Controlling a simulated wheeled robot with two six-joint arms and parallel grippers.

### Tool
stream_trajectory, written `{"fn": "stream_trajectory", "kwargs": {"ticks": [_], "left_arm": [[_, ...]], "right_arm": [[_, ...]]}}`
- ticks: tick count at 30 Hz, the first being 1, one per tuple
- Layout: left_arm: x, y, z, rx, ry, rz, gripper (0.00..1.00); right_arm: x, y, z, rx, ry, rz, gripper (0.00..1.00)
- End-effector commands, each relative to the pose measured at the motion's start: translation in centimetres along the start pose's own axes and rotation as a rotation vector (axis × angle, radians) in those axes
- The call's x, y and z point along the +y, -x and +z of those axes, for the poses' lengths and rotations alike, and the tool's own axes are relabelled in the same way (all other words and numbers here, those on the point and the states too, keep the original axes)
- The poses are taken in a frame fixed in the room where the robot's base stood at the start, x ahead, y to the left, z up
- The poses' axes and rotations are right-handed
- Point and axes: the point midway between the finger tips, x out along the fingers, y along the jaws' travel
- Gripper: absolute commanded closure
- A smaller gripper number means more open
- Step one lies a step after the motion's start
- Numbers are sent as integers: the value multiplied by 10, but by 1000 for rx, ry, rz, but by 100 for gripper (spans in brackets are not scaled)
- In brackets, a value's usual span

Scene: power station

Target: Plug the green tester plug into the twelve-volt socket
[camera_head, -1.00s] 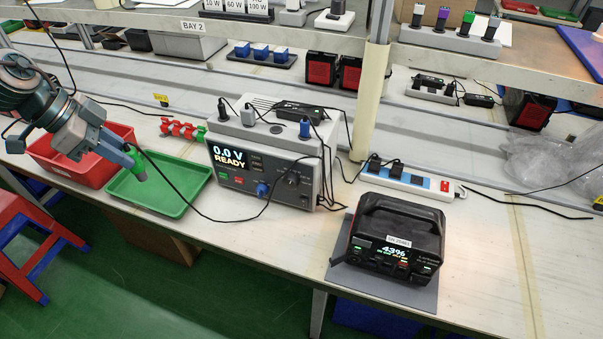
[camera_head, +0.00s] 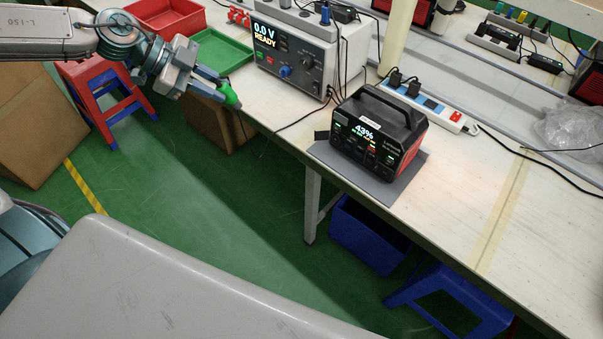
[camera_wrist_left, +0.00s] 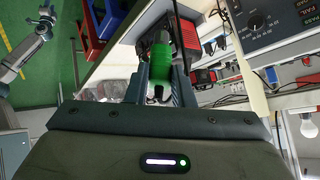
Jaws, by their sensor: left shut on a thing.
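My left gripper (camera_head: 222,88) is shut on the green tester plug (camera_head: 229,94), at the bench's front edge near the green tray. The plug also shows in the left wrist view (camera_wrist_left: 158,62), between the fingers and pointing away from the wrist. A dark cable hangs from it. The black power station (camera_head: 378,128), reading 43%, sits on a grey mat (camera_head: 400,185) to the right, apart from the plug. Sockets show on its front, but I cannot tell which is the twelve-volt one. A grey arm end (camera_wrist_left: 44,18), seemingly my right gripper, shows small at upper left in the wrist view.
The tester unit (camera_head: 290,50), reading 0.0 V READY, stands between tray (camera_head: 223,52) and power station. A power strip (camera_head: 432,112) lies behind the power station. A stool (camera_head: 105,95) and box (camera_head: 40,125) stand left.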

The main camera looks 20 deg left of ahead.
Motion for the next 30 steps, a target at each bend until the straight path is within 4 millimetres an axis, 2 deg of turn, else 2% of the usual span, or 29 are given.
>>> {"fn": "stream_trajectory", "kwargs": {"ticks": [3, 9, 16, 23, 30], "left_arm": [[8, -15, 17, 77, -38, -46, 100], [17, -33, 34, 170, -90, -108, 100], [18, -38, 36, 206, -114, -138, 100], [31, -69, 56, 325, -160, -234, 100], [46, -112, 69, 467, -217, -375, 100]], "right_arm": [[0, 5, -17, 11, 2, 1, 53], [0, 18, -38, 23, 5, 2, 53], [0, 25, -44, 24, 5, 2, 53], [-1, 42, -67, 42, 9, 3, 53], [-3, 71, -90, 61, 13, 4, 53]]}}
